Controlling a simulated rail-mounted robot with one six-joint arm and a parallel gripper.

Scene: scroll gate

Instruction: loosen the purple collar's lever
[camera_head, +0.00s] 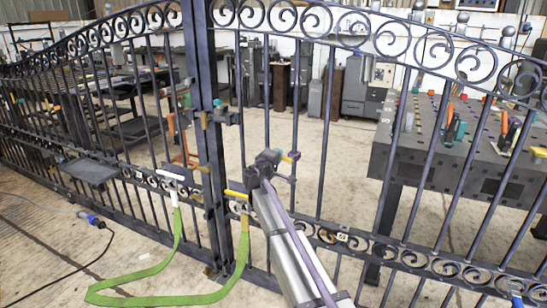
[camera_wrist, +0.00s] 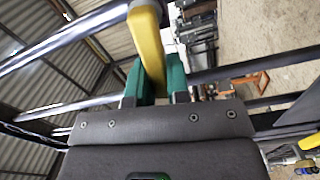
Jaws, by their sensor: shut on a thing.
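My gripper (camera_head: 282,154) is at a bar of the gate, in the middle of the head view. In the wrist view its green fingers (camera_wrist: 155,82) are closed on a yellow lever (camera_wrist: 149,45). The lever's small yellow end also shows in the head view (camera_head: 292,157), beside the bar. My wrist covers much of that spot, and the purple collar cannot be clearly made out.
The dark scroll gate (camera_head: 212,150) spans the view. A green strap (camera_head: 150,298) hangs in a loop from a white handle (camera_head: 172,176) to another yellow handle (camera_head: 237,194). A perforated worktable (camera_head: 460,165) stands behind the gate. A cable lies on the floor at left.

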